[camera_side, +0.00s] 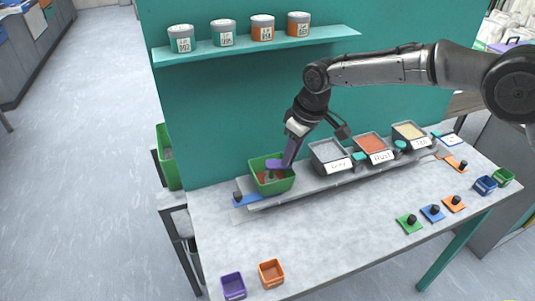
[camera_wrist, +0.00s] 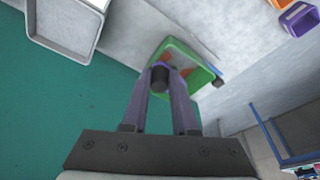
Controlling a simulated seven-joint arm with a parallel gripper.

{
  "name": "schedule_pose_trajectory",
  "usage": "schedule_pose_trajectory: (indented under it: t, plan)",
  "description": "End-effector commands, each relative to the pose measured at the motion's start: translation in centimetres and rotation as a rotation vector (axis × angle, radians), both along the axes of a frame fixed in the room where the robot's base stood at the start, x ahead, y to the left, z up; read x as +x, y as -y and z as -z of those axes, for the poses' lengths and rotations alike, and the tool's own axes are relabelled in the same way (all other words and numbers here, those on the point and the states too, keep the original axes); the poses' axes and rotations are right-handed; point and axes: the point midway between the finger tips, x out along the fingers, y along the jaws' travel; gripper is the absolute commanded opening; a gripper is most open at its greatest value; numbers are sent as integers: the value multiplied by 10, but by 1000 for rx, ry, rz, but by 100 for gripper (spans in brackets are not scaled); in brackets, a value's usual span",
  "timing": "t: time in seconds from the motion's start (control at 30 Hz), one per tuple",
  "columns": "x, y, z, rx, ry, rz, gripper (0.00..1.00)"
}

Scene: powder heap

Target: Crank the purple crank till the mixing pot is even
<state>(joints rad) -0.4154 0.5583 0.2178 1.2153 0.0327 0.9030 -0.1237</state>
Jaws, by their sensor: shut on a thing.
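The green mixing pot (camera_side: 272,186) stands at the left end of the grey rack. It also shows in the wrist view (camera_wrist: 208,82), with separate grey and rust-coloured patches inside. The purple crank (camera_side: 277,165) is at the pot's top, partly hidden by my fingers. My gripper (camera_side: 288,163) comes down over the pot from the upper right. In the wrist view my gripper (camera_wrist: 162,80) has its two fingers around the crank's dark knob (camera_wrist: 159,79), shut on it. The pot's floor is only partly visible.
Bins of grey (camera_side: 328,152), rust (camera_side: 371,145) and tan (camera_side: 408,132) powder stand along the rack. A purple cup (camera_side: 233,286) and an orange cup (camera_side: 271,273) sit at the front left. Small knobbed plates (camera_side: 432,213) lie at right. A shelf (camera_side: 256,45) with cans hangs behind.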

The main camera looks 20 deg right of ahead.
Motion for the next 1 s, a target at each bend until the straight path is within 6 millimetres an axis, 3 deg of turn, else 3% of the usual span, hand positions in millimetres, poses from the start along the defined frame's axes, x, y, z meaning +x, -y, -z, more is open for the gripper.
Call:
schedule_pose_trajectory:
  t: [0.47, 1.0]
  plan:
    - [-8, -6, -1, 4, 4, -2, 0]
    - [-23, -27, -1, 5, 5, -2, 0]
